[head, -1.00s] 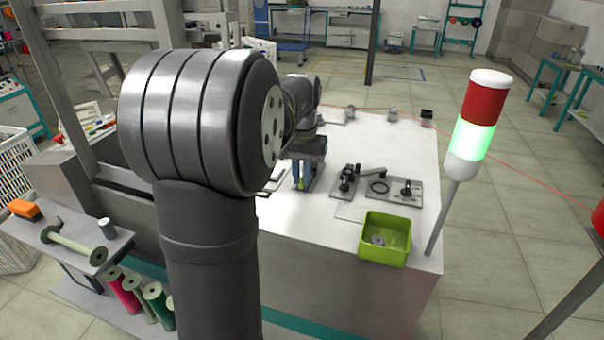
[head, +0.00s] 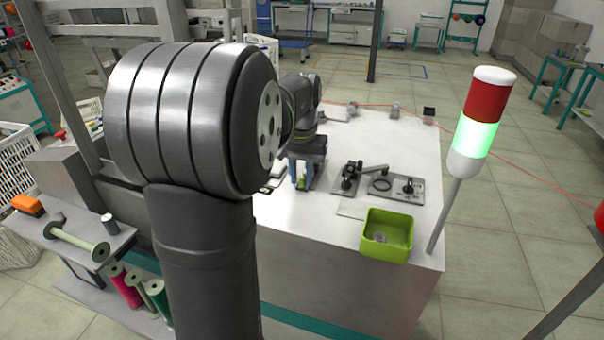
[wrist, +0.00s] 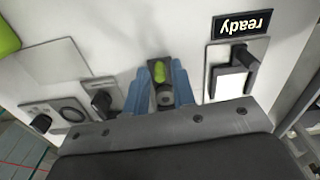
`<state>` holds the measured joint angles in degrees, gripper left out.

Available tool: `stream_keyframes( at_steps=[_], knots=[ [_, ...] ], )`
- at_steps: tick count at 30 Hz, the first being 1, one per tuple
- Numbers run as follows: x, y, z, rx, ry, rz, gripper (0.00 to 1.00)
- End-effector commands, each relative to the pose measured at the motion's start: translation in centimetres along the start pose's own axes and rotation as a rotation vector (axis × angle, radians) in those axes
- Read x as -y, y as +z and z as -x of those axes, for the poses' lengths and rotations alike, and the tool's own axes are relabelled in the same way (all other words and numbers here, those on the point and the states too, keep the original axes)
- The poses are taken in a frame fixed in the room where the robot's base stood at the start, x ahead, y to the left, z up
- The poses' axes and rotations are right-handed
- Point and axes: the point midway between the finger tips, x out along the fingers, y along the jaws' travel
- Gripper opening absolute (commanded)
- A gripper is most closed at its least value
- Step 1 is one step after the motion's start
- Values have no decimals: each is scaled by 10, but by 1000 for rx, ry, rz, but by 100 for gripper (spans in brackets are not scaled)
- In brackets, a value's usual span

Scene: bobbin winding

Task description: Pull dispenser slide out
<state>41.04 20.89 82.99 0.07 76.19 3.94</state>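My gripper (wrist: 160,85) has two blue fingers pointing down at the white worktop, spread apart and seemingly empty. Between them in the wrist view is a narrow dark piece (wrist: 163,97) with a bright green top and a round grey end; I cannot tell whether the fingers touch it. Right of them stands a fixture (wrist: 230,83) with a white insert and a black knob, beside a black "ready" display (wrist: 243,24). I cannot tell which of these is the dispenser slide. In the head view my gripper (head: 305,175) is partly covered by my arm.
Plates with black knobs (head: 397,186) lie right of my gripper. A green bin (head: 387,236) with a small round part stands at the front right, near a lit green signal lamp (head: 476,138).

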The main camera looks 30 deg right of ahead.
Motion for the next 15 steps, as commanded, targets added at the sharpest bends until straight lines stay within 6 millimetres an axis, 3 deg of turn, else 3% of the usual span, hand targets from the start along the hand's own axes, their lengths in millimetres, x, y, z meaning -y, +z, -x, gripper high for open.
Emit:
stream_keyframes(
  at_steps=[9,15],
  knots=[
    [0,0,1,-1,1,0,31],
    [0,-1,17,-3,1,0,31]
  ],
)
